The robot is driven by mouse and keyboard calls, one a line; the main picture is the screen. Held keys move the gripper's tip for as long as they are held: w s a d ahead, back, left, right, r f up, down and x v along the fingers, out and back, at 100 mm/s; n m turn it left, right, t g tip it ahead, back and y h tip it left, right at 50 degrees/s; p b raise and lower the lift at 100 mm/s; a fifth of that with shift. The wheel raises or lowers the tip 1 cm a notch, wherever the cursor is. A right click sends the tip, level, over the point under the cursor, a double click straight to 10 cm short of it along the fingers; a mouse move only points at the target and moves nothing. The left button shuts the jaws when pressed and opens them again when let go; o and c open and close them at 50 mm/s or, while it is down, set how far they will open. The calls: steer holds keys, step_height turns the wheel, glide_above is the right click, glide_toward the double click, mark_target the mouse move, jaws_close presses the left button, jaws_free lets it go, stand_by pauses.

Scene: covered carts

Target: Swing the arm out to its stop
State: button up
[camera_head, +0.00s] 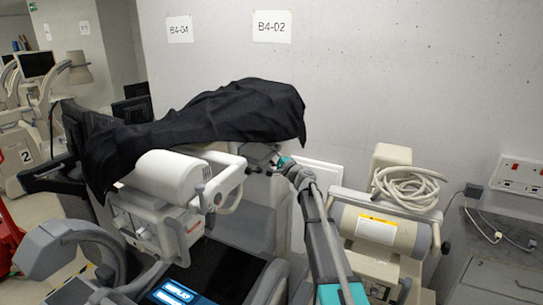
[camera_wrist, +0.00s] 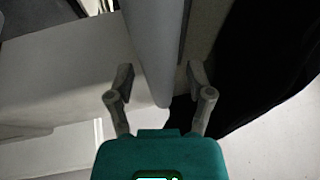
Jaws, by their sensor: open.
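A black cover (camera_head: 205,120) drapes over the top of a pale medical cart (camera_head: 150,215) and the arm it carries, hiding most of that arm. A white cylindrical housing (camera_head: 168,178) shows below the cover. My gripper (camera_head: 258,163) is open beside the right end of the covered part, just under the cover's edge. In the wrist view, a pale grey rounded bar (camera_wrist: 152,45) lies between and beyond the two fingers of my gripper (camera_wrist: 160,85). I cannot tell whether either finger touches it. The black cover (camera_wrist: 265,70) also hangs at the right of the wrist view.
A second cart (camera_head: 375,230) with a coiled pale hose (camera_head: 407,186) stands right of my arm. A grey cabinet (camera_head: 490,270) is at the far right. The wall (camera_head: 390,70) behind is close. More equipment (camera_head: 35,110) stands at the far left.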

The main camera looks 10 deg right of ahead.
steer(key=shift+a, duration=0.1)
jaws_close()
stand_by(0.4)
